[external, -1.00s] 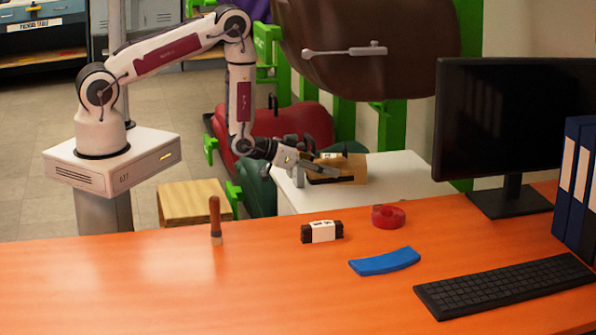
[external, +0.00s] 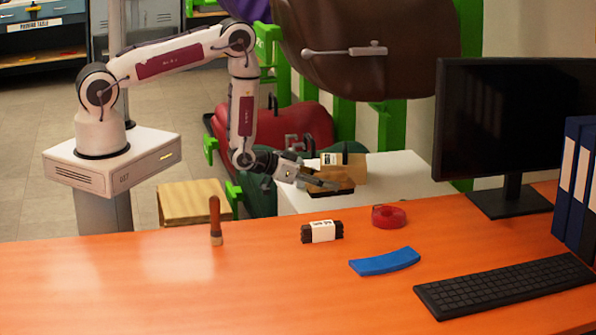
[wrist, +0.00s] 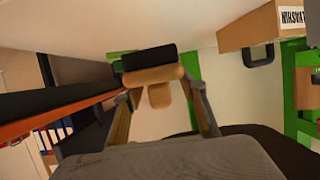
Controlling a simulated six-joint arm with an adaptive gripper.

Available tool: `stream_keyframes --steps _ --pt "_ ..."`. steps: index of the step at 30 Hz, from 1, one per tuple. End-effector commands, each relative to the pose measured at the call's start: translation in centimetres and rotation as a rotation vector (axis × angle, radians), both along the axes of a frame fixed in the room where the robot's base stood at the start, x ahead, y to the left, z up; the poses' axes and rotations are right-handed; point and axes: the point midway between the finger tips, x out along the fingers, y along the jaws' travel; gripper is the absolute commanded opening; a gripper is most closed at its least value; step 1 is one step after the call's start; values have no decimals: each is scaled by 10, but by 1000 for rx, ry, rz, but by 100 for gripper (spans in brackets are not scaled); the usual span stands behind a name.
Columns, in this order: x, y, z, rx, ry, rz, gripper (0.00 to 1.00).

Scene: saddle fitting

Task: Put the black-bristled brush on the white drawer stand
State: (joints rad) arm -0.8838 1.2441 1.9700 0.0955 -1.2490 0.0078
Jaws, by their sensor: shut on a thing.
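The brush (external: 338,189) has a tan wooden back and black bristles. My gripper (external: 318,182) is shut on it. In the wrist view the brush (wrist: 152,74) sits between my two fingers (wrist: 160,93), with the dark bristle side away from the palm. The white drawer stand (external: 405,178) is behind the orange table, and the brush appears over the left front part of its top. I cannot tell whether the brush touches the top. The gripper hides part of the stand.
A cardboard box (external: 353,168) with a label stands on the stand, close behind the brush; it also shows in the wrist view (wrist: 252,28). The stand's right side is clear. A brown saddle (external: 375,45) hangs above. The orange table (external: 120,290) holds several small items.

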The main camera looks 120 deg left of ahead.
Motion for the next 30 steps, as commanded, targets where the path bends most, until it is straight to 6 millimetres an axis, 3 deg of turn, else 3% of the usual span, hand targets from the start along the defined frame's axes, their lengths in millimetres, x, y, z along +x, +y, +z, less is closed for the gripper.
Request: stream_keyframes --steps 6,22,30 --pt "0 0 -16 1 -1 0 12" --pt "0 0 -22 1 -1 0 12" --pt "0 0 -46 0 0 0 12"
